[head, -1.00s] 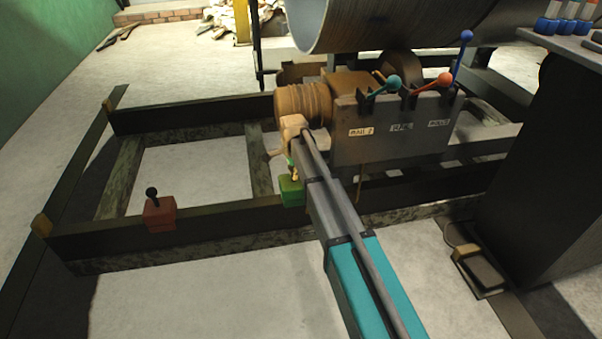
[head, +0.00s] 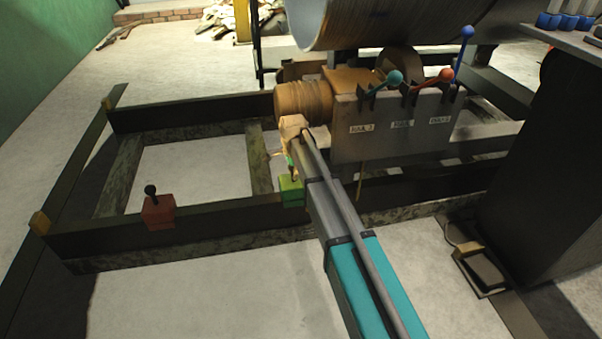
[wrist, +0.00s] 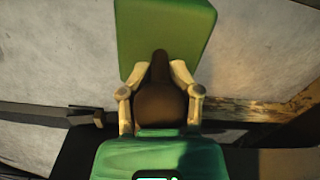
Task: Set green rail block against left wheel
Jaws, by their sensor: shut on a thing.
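The green rail block (head: 291,190) is at the far end of my arm, beside the near dark rail (head: 200,221) and below the brown ribbed cylinder (head: 303,99). My gripper (head: 292,158) is shut on its dark handle. In the wrist view, my gripper (wrist: 160,98) has a finger on each side of the dark handle, with the green block (wrist: 165,35) beyond. I cannot tell whether the block touches the rail. The brown cylinder is on the left of the grey carriage (head: 395,130). I cannot tell which part is the left wheel.
A red block (head: 158,210) with a black knob sits on the near rail, to the left. The carriage carries teal, red and blue levers under a large pipe (head: 395,20). A dark cabinet (head: 535,160) and a foot pedal (head: 480,268) stand right. The front left floor is clear.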

